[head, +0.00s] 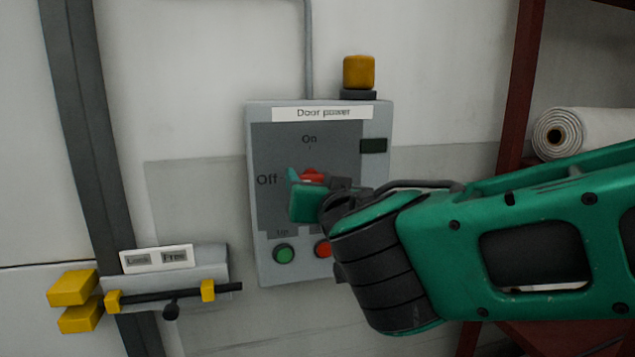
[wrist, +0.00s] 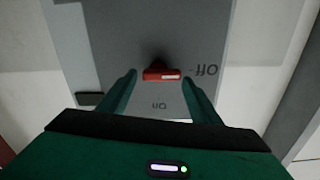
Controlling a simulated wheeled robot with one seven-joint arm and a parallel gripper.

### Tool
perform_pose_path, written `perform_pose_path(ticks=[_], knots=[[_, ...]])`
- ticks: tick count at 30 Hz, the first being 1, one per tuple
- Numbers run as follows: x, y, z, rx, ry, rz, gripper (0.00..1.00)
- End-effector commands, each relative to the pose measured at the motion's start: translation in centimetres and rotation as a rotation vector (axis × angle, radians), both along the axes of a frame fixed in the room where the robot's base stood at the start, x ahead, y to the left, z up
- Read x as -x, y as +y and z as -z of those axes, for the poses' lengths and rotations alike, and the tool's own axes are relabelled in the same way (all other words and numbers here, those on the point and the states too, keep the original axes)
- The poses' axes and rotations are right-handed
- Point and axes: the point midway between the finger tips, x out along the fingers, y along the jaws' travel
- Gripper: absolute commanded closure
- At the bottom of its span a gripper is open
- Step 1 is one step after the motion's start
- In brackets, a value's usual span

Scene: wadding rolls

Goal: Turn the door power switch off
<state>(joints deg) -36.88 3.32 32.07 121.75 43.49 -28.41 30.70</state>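The grey door power box (head: 262,215) is on the wall, with "On" at the top of its dark panel and "Off" at the left. Its red switch knob (head: 313,174) is partly hidden behind my gripper (head: 303,188) in the head view. In the wrist view, which is upside down, the red knob (wrist: 152,76) lies level, and its white mark is on the side toward the "Off" label (wrist: 205,71). My gripper (wrist: 160,86) is open, with a finger on each side of the knob and a visible gap to both.
A green button (head: 284,253) and a red button (head: 323,247) are low on the box; an amber lamp (head: 359,72) is on top. A bolt latch (head: 170,285) is at lower left. A white roll (head: 590,132) lies on a red rack at right.

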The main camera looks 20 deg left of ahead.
Motion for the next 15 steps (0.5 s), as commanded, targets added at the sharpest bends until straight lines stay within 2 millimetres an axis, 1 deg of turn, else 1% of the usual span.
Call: perform_pose_path(ticks=[1, 2, 3, 4, 8, 15], knots=[[0.01, -0.01, 0.0, 0.0, 0.0, 0.0, 0.55], [0.0, -0.02, -0.01, 0.0, 0.0, 0.0, 0.62], [0.0, -0.02, 0.0, 0.0, 0.0, 0.0, 0.72], [-0.01, -0.03, 0.0, 0.0, 0.0, 0.001, 0.73], [-0.01, -0.05, 0.02, 0.009, -0.005, 0.001, 0.73], [-0.02, -0.03, 0.18, 0.126, -0.074, 0.003, 0.74]])
